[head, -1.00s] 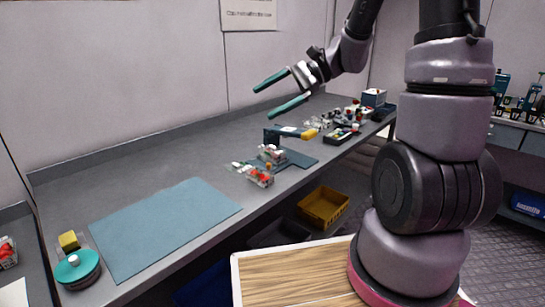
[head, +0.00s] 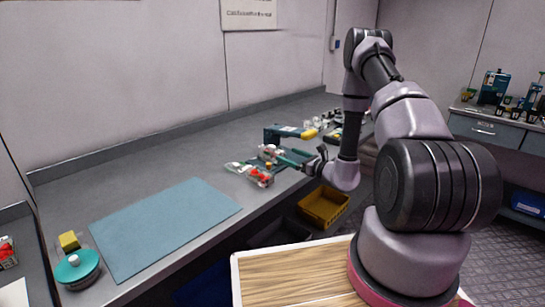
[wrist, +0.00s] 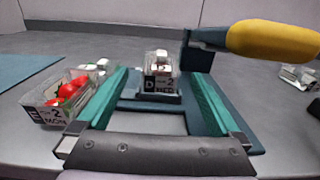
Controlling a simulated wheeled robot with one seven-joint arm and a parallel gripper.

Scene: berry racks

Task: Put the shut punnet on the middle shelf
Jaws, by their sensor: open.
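A small clear punnet with a printed label (wrist: 160,82) stands upright on a dark device on the teal mat, between and beyond my fingertips in the wrist view. It also shows in the head view (head: 268,151); whether its lid is shut is hard to tell. A second clear punnet, holding red berries (wrist: 62,102), sits left of my gripper, with clear plastic beside it; it also shows in the head view (head: 260,176). My gripper (head: 283,157) is open and empty, low over the bench, its teal fingers pointing at the labelled punnet. No middle shelf is recognisable.
A lever with a yellow handle (wrist: 272,40) juts over the mat just right of the labelled punnet. A blue-grey mat (head: 165,225) lies clear at the left. A yellow crate (head: 323,207) is below the bench edge. Several small items stand farther back on the bench.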

